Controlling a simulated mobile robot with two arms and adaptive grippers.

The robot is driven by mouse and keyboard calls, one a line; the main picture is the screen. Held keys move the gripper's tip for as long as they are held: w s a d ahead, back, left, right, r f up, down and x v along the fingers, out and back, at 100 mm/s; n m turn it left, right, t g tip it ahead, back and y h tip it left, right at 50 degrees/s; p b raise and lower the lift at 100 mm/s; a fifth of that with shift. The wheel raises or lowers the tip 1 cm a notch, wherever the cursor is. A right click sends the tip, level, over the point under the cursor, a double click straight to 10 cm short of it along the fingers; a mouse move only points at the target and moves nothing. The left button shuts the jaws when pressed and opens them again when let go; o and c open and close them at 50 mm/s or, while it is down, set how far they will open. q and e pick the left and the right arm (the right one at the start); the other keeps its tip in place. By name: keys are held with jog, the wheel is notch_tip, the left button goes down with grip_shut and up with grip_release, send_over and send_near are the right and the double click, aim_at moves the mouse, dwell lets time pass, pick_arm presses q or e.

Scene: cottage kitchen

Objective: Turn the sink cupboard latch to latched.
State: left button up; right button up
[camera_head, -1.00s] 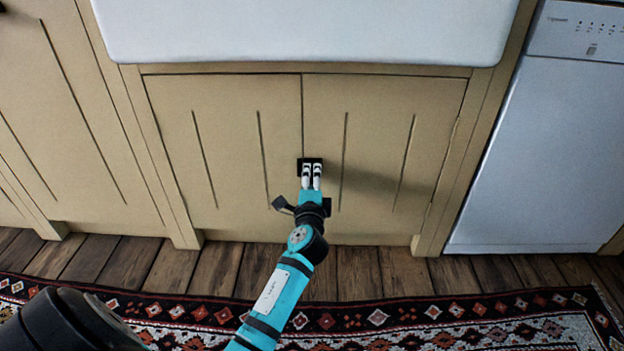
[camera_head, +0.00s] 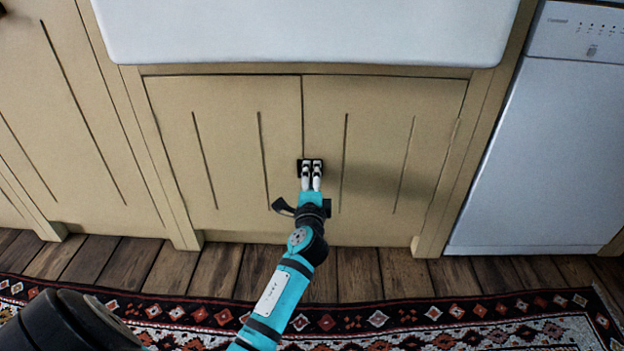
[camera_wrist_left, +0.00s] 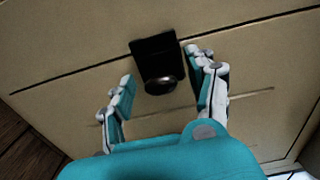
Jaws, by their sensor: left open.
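The sink cupboard (camera_head: 230,130) has two cream doors that meet at a middle seam, both shut. Its latch (camera_wrist_left: 158,62) is a dark plate with a rounded dark knob, set at the seam. In the head view the latch (camera_head: 301,162) shows only partly behind my fingers. My left gripper (camera_head: 311,167) is in front of it, fingers pointing at the doors. In the left wrist view the left gripper (camera_wrist_left: 160,80) is open, one finger on each side of the knob. I cannot tell whether the fingers touch it. The knob's turn position is unclear. My right gripper is not in view.
A white sink (camera_head: 300,30) overhangs the cupboard. A white dishwasher (camera_head: 530,150) stands to the right. A patterned rug (camera_head: 400,325) lies on the wooden floor (camera_head: 370,272) in front. The door faces around the latch are clear.

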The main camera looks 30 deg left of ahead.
pick_arm(q)
jog(key=shift+d, duration=0.1)
jog(key=v, duration=1.2)
